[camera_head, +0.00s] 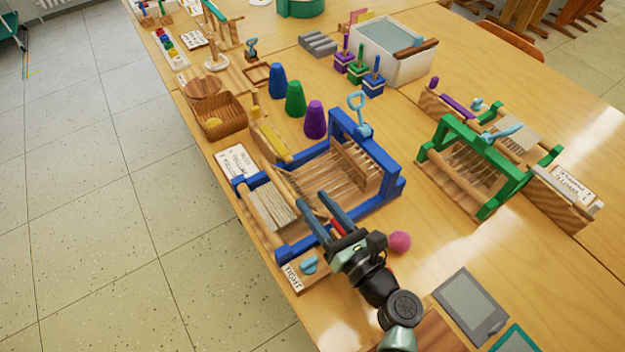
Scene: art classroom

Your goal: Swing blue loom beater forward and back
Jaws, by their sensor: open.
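The blue loom (292,247) stands on the wooden table, with pale warp threads stretched across it. A blue upright frame (395,190) rises at its right end, with a light-blue handle (357,101) on top. A wooden slatted bar (353,165) stands across the threads near that frame. I cannot tell for certain which of these parts is the beater. My gripper (329,195) is open over the loom's near side, its two fingers pointing toward the threads. It appears empty and apart from the upright frame. The gripper hides part of the loom's near side.
A green loom (487,150) stands to the right. A pink ball (399,242) lies right of my gripper. A block with a blue knob (309,265) and a "TIGHT" label sits at the table's front edge. Blue, green and purple cones (315,120) stand behind the blue loom.

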